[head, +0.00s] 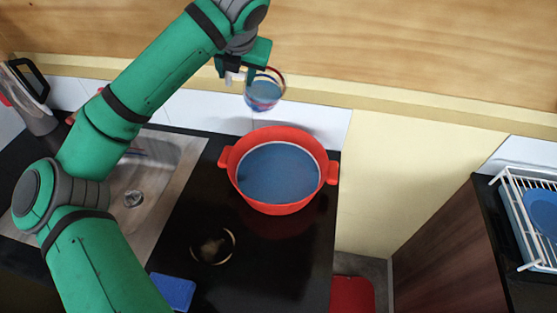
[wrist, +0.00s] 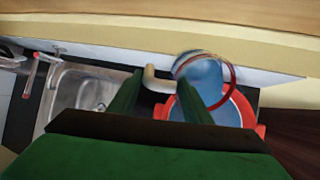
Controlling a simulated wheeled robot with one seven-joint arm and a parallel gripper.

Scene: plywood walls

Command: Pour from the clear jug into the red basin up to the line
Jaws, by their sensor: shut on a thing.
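The clear jug (head: 264,93) has a red rim and holds some blue liquid. It hangs in the air above the back edge of the red basin and looks tilted; I see no clear stream. My gripper (head: 238,76) is shut on the jug's handle (wrist: 153,80), with the jug to its right in the wrist view (wrist: 198,70). The red basin (head: 277,208) has two side handles and stands on the black counter. Wide blue liquid fills it, with a pale band around the inner wall above. The basin is partly hidden behind the jug and a finger in the wrist view (wrist: 247,110).
A metal sink (head: 160,175) lies left of the basin. A dark round item (head: 213,246) and a blue block (head: 172,290) are on the counter in front. A white dish rack (head: 535,255) stands at far right, beyond a gap. The wall is close behind.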

